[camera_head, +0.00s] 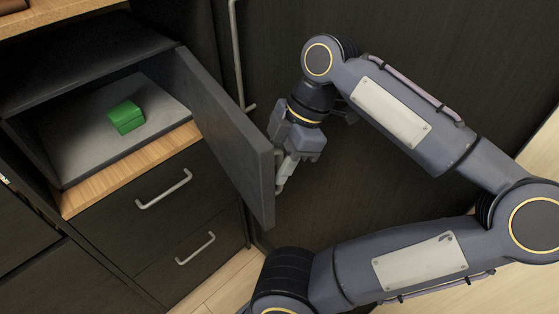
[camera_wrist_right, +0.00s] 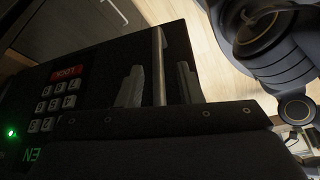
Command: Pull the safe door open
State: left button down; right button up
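The safe door (camera_head: 225,125) stands swung wide open from its right side, its dark panel jutting toward the front. The safe's inside (camera_head: 75,135) is open to view at the left. My right gripper (camera_head: 284,172) is at the outer face of the door, near its free edge. In the right wrist view, a light bar handle (camera_wrist_right: 158,62) runs between the two fingers of the right gripper (camera_wrist_right: 160,84), with gaps showing on both sides. My left gripper is out of view.
A green box (camera_head: 126,117) lies inside the safe. Drawers with bar handles (camera_head: 165,189) are below it. A dark panel with a long vertical handle (camera_head: 238,55) stands behind the door. Wood floor (camera_head: 225,285) shows in front.

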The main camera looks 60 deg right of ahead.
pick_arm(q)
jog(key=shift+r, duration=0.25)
pick_arm(e)
jog(key=v, duration=0.7)
jog(key=shift+s+r, duration=0.15)
jog(key=shift+r, duration=0.2)
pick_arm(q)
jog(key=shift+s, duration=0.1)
pick_arm(e)
jog(key=shift+d, duration=0.1)
